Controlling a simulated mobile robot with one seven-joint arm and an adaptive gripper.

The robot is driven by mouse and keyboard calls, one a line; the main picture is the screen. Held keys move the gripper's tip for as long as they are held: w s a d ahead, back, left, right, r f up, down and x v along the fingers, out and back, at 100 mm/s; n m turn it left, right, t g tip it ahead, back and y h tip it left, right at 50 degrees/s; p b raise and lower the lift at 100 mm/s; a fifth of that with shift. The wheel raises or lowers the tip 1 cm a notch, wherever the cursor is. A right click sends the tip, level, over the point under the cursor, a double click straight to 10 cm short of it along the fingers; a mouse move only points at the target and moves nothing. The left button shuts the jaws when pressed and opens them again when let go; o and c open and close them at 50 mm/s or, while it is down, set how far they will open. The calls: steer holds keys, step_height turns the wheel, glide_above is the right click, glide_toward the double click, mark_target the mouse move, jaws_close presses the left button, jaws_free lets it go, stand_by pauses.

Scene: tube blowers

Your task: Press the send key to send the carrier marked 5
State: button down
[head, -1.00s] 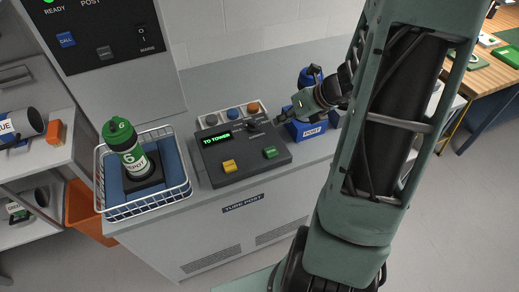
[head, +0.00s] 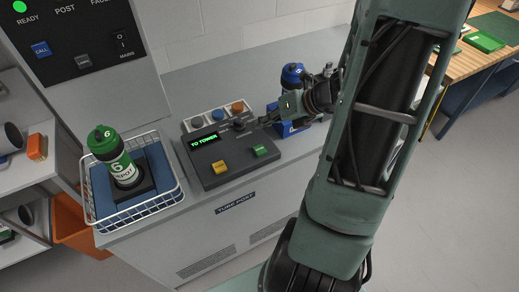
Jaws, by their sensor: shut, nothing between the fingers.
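The dark grey console (head: 207,179) on the counter has a lit display (head: 205,141) reading TO TOWER. A yellow key (head: 219,167) and a green key (head: 259,151) are on its front part; their lettering is too small to read. My gripper (head: 264,121) is shut and empty, near the console's back right corner, behind the green key in the picture. I cannot tell whether it touches the console. A blue carrier (head: 291,74) stands in a blue holder (head: 285,129), partly hidden by my gripper; its number is not readable. A green carrier (head: 117,160) marked 6 stands in the wire basket.
The white wire basket (head: 146,212) is left of the console. Grey, blue and orange round pieces (head: 218,115) line up behind the console. A tall panel (head: 80,50) with a blue CALL button stands at back left. My arm covers the counter's right part.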

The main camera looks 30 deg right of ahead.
steer(key=b, duration=0.7)
glide_above(262, 149)
step_height(262, 149, down, 7)
steer(key=shift+a+f, duration=0.1)
steer(key=shift+f, duration=0.5)
stand_by(0.5)
steer(key=shift+f+b, duration=0.3)
steer(key=shift+f, duration=0.15)
